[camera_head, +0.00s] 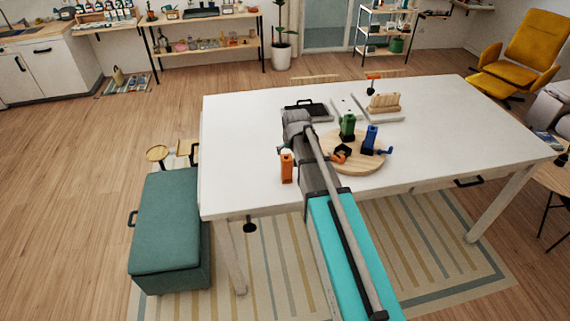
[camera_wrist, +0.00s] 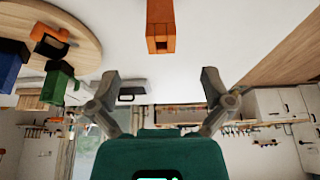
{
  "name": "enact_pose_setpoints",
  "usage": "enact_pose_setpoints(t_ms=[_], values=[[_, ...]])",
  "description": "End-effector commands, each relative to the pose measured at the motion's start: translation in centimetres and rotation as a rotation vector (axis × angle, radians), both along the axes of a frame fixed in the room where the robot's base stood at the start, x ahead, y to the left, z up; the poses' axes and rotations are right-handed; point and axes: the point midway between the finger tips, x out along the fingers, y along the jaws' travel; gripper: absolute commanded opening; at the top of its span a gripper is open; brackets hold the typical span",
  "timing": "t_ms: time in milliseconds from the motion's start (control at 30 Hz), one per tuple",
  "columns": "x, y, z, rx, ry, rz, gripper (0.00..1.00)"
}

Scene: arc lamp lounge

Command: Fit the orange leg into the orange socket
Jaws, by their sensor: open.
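The orange leg (camera_head: 287,168) stands upright on the white table, left of the round wooden board (camera_head: 352,167). In the wrist view the orange leg (camera_wrist: 160,28) is at the top centre, with a dark opening in its end. The orange socket (camera_head: 341,154) sits on the board's near left part, partly hidden by my arm; it also shows in the wrist view (camera_wrist: 50,38). My gripper (camera_wrist: 160,78) is open and empty, its two fingers apart and the orange leg beyond the gap between them. My arm largely hides the gripper in the head view.
A green leg (camera_head: 347,127) and a blue leg (camera_head: 370,139) stand upright on the board. Behind are a dark tray (camera_head: 306,108) and a wooden rack (camera_head: 384,103). A green bench (camera_head: 170,225) stands left of the table. The table's right side is clear.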

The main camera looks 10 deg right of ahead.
Motion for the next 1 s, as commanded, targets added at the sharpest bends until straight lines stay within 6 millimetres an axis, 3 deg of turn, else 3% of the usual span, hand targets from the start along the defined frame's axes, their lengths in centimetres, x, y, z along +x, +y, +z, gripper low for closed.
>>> enact_pose_setpoints(t_ms=[33, 100, 533, 1000], values=[[1.3, 0.0, 0.7, 0.0, -0.015, 0.0, 1.0], [2.0, 0.0, 0.9, 0.0, -0.03, 0.0, 1.0], [2.1, -0.1, 0.7, 0.001, -0.035, -0.001, 1.0], [3.2, -0.1, -2.3, 0.0, -0.034, -0.002, 1.0]])
